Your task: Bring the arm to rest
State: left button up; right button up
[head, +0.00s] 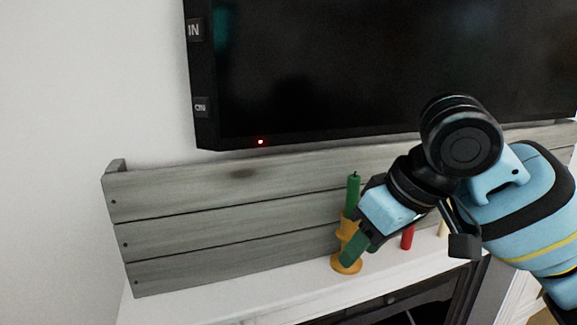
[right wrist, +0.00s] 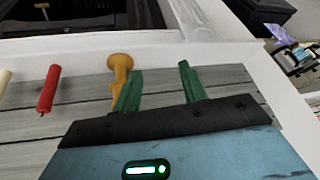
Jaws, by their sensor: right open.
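My right gripper (head: 357,247) is in front of the orange-yellow candlestick (head: 346,266) in the head view and hides part of it. A green candle (head: 353,190) stands upright in that candlestick on the white mantel. In the right wrist view my right gripper (right wrist: 160,76) has its two green fingers apart with nothing between them. The candlestick (right wrist: 121,62) lies just beyond the left finger in that view, which partly covers it; I cannot tell whether they touch. My left gripper is not in view.
A red candle (head: 407,238) and a cream candle (head: 443,229) stand further right on the white mantel (head: 230,308). Grey wooden planks (head: 220,215) stand behind. A black television (head: 380,70) hangs above. The mantel's left part is clear.

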jog(key=s+f+m+y, duration=0.1)
jog(key=s+f, duration=0.1)
jog(key=f, duration=1.1)
jog(key=s+f+m+y, duration=0.1)
jog(key=s+f, duration=0.2)
jog(key=f, duration=1)
jog(key=s+d+f+m+h, duration=0.1)
jog(key=s+d+f+h, duration=0.1)
jog(key=s+d+f, duration=0.4)
jog(key=s+d+f+m+h, duration=0.1)
jog(key=s+d+f+h, duration=0.1)
jog(key=s+f, duration=0.45)
jog(key=s+d+f+m+h, duration=0.15)
jog(key=s+d+f, duration=0.3)
jog(key=s, duration=0.45)
jog(key=w+a+f+t+y, duration=0.1)
jog(key=w+a+f+t, duration=0.1)
jog(key=w+f+t, duration=0.4)
jog(key=shift+w+a+f, duration=0.3)
jog(key=shift+f, duration=1.05)
jog(key=shift+y, duration=0.25)
jog(key=shift+d, duration=0.1)
